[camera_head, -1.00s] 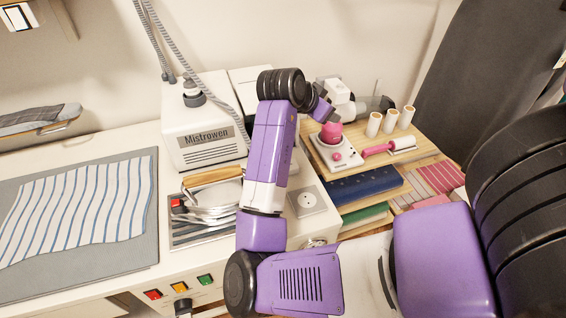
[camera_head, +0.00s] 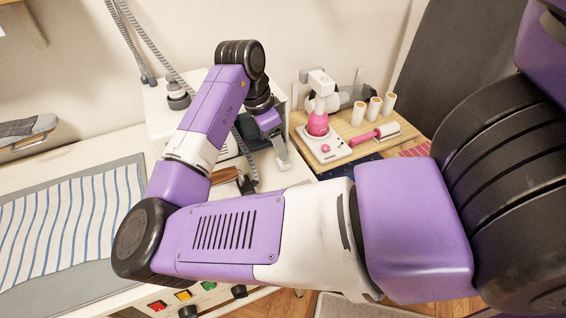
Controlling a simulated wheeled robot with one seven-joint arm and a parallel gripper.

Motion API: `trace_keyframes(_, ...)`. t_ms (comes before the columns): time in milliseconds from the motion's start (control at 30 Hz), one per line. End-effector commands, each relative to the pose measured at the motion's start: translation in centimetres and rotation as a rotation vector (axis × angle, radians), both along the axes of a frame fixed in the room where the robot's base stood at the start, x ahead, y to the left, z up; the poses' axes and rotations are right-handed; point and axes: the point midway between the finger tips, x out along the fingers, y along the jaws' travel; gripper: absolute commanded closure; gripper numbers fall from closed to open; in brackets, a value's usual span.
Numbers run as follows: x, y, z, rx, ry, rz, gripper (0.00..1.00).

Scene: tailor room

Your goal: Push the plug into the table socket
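My gripper (camera_head: 281,155) hangs in front of the white steam unit, pointing down above the right part of the white table (camera_head: 95,163). Its grey fingers are small and partly overlapping, so I cannot tell whether they are open or shut or hold anything. The table socket is hidden behind my arm. I cannot make out the plug in this view.
A wooden shelf (camera_head: 412,138) to the right holds a pink-and-white device (camera_head: 318,123), a pink-handled roller (camera_head: 375,134) and several white spools (camera_head: 374,109). Striped cloth (camera_head: 75,215) lies at left. Coloured buttons (camera_head: 183,296) line the table front. My arm crosses the middle.

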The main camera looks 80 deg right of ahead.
Motion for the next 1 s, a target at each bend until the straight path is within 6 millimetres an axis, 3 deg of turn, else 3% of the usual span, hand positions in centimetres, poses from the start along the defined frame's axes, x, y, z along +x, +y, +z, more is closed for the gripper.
trace_keyframes(200,-0.4,-0.3,-2.0,0.0,0.002,0.001,0.38)
trace_keyframes(533,-0.5,-0.4,-2.3,0.001,0.001,0.001,0.38)
trace_keyframes(800,-1.4,-1.1,-5.8,0.001,0.002,0.001,0.38)
trace_keyframes(1000,-1.6,-1.3,-7.0,0.0,0.001,0.001,0.38)
